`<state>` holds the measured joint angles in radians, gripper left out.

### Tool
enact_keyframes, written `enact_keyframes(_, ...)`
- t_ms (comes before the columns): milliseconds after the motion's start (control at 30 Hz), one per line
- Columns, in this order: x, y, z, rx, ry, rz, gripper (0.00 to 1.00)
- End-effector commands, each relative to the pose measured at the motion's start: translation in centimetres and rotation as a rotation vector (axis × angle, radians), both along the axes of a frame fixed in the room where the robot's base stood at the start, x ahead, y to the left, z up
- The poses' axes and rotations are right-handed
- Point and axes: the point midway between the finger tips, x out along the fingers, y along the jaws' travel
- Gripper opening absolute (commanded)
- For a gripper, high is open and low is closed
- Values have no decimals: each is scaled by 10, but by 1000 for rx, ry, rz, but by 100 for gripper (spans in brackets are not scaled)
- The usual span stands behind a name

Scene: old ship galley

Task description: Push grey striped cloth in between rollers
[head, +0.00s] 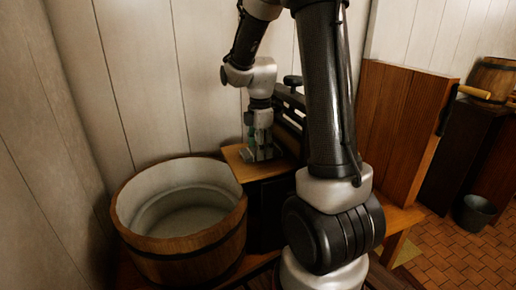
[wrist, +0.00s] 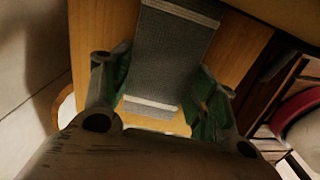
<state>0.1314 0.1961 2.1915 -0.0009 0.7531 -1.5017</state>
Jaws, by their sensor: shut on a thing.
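The grey cloth with pale stripes (wrist: 172,50) lies along a wooden board (wrist: 235,45) in the wrist view. My gripper (wrist: 158,100) has one green-padded finger on each side of the cloth, shut on it across its width. In the head view my gripper (head: 261,152) points down over the small wooden board (head: 232,158) beside the dark wringer frame (head: 290,108). The cloth is mostly hidden there by my gripper. The rollers are not clearly visible, and I cannot tell whether the cloth's far end touches them.
A wooden tub with a pale inside (head: 180,238) stands left of the board, close to my gripper. An upright wooden panel (head: 398,125) stands to the right. A dark bucket (head: 475,212) sits on the tiled floor. The plank wall is close behind.

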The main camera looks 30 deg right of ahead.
Motion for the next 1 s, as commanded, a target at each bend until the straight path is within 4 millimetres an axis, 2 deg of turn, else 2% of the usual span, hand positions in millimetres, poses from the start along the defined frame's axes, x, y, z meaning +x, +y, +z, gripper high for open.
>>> enact_keyframes(267,-1,-2,-1,0,2,0,31)
enact_keyframes(300,-1,-1,-1,0,2,0,64)
enact_keyframes(400,-1,-1,0,1,1,0,82)
enact_keyframes(800,0,1,0,0,1,1,84)
enact_keyframes(1000,5,25,0,1,1,6,84)
